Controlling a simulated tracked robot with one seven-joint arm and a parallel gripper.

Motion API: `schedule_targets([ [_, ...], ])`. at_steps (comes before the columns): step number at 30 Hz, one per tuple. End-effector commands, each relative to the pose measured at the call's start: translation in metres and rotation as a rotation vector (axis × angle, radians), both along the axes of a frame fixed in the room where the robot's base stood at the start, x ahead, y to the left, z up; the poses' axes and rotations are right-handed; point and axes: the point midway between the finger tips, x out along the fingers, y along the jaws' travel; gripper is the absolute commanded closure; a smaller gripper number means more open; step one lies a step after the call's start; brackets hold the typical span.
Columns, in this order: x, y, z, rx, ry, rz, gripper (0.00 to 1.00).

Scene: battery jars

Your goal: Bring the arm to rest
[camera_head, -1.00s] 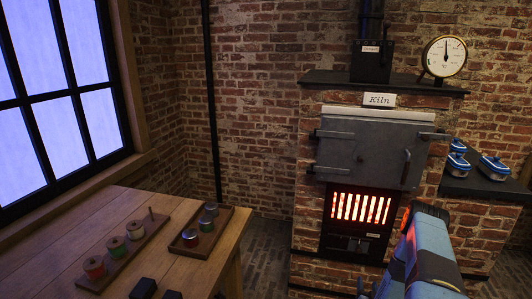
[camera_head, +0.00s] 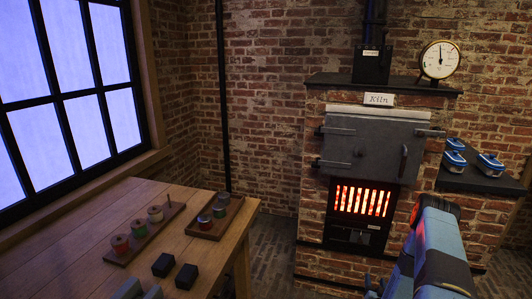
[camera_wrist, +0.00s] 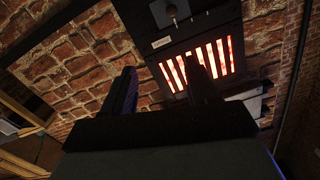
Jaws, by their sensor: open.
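My arm (camera_head: 442,262) is blue and dark, and it shows at the lower right of the head view, bent in front of the kiln's right side. My gripper (camera_wrist: 160,65) shows in the wrist view with its two dark fingers apart and nothing between them. Beyond the fingers is the glowing grate (camera_wrist: 197,64) of the kiln, with a clear gap that I cannot measure. In the head view the fingers cannot be made out clearly.
The brick kiln (camera_head: 372,146) has a shut grey door and a lit grate. Blue-lidded dishes (camera_head: 489,164) sit on a dark ledge to its right. The wooden table (camera_head: 85,238) at left holds spools, jars on a tray (camera_head: 232,207) and black blocks (camera_head: 187,276). Floor shows between table and kiln.

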Motion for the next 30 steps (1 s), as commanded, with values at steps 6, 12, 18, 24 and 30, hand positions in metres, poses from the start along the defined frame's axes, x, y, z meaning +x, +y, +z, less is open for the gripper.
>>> schedule_targets([
  [6, 0.026, -0.003, 0.027, -0.015, 0.036, 0.027, 0.42],
  [12, 0.059, -0.004, 0.069, -0.038, 0.095, 0.064, 0.42],
  [18, 0.091, 0.000, 0.124, -0.065, 0.174, 0.103, 0.42],
  [24, 0.113, 0.009, 0.181, -0.091, 0.252, 0.134, 0.42],
  [30, 0.125, 0.022, 0.239, -0.116, 0.328, 0.160, 0.42],
])
